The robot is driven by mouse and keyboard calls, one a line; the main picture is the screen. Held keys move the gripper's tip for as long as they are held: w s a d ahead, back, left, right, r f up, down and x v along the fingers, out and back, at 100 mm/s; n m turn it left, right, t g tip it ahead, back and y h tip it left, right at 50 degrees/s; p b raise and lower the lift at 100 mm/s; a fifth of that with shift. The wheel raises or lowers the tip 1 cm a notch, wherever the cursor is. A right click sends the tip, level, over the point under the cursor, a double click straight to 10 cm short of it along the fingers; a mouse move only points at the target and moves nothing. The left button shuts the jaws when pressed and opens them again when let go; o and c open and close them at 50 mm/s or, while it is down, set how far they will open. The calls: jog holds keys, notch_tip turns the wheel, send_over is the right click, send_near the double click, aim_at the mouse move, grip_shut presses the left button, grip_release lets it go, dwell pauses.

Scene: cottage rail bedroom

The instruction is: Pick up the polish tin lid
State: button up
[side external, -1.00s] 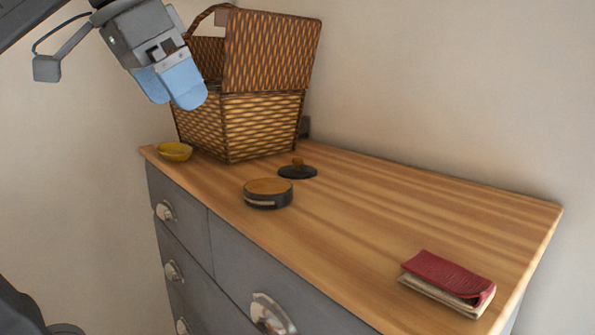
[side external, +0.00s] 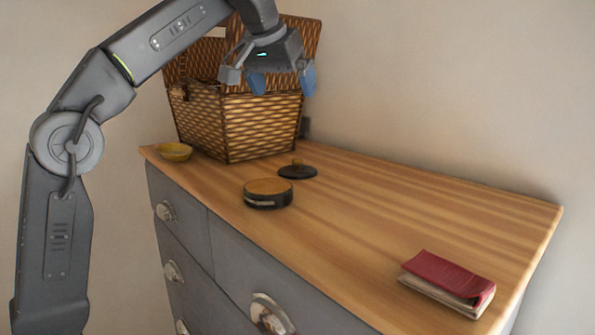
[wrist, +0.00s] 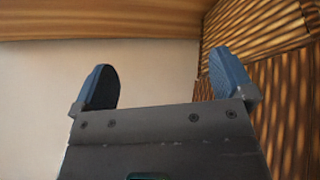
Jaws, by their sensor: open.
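My gripper (side external: 282,82) is open and empty, high above the lid and in front of the wicker basket in the picture. In the wrist view my spread fingers (wrist: 165,72) have nothing between them, and the lid is not visible there.
A wicker basket (side external: 240,128) with a raised lid stands behind the tin; it also shows at the right in the wrist view (wrist: 285,90). A yellow bowl (side external: 175,153) is at the left, a red-covered book (side external: 450,277) at the right. The dresser top (side external: 400,215) between is clear.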

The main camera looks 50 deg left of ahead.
send_near(297, 159)
jog(key=x, duration=0.5)
jog(key=shift+w+a+r, duration=0.15)
jog(key=shift+w+r, duration=0.05)
jog(key=shift+w, duration=0.25)
jog(key=shift+s+x, duration=0.15)
jog(key=shift+x, duration=1.15)
jog(key=shift+s+x, duration=0.1)
jog(key=shift+x, duration=1.2)
jog(key=shift+f, duration=0.15)
jog(key=shift+c, duration=0.3)
jog(key=c, duration=0.6)
